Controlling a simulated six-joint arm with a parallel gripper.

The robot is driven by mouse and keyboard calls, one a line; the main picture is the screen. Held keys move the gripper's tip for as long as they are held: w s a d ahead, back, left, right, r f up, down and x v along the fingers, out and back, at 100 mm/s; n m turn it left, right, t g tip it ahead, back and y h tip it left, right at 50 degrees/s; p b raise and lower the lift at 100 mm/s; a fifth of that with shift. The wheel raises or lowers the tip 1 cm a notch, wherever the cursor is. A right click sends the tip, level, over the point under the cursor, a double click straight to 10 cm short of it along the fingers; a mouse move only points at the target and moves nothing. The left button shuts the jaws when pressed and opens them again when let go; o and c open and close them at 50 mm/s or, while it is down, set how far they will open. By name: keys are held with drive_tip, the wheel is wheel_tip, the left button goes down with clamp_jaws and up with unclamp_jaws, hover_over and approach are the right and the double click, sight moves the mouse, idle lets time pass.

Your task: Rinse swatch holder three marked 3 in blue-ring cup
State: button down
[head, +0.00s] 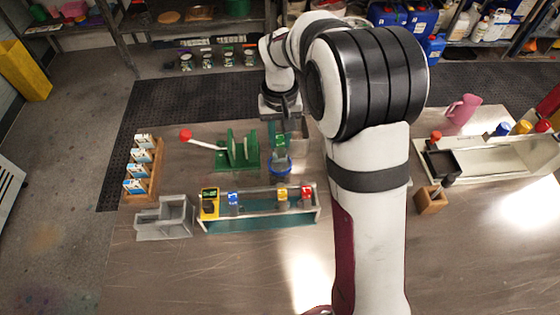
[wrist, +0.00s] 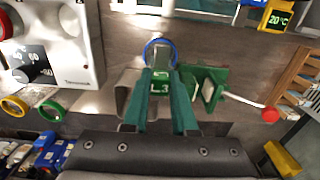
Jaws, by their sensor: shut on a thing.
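My gripper (wrist: 165,105) is shut on a green swatch holder (wrist: 160,84) whose label reads 3. In the head view the green holder (head: 280,141) hangs upright below my gripper (head: 281,118). The blue-ring cup (head: 281,172) is directly below the holder in that view. In the wrist view its blue ring (wrist: 147,47) shows just beyond the holder, and the holder and fingers hide part of it. I cannot tell whether the holder's lower end is inside the ring or above it.
Close beside the cup is a green press (head: 238,152) with a red-knobbed lever. A rack (head: 262,222) with blue, yellow and red tags and a yellow 20°C display (head: 209,203) stands in front. A grey block (head: 165,218) and wooden rack (head: 155,172) are left. The front table is clear.

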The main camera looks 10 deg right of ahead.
drive_tip(key=shift+r, duration=1.5)
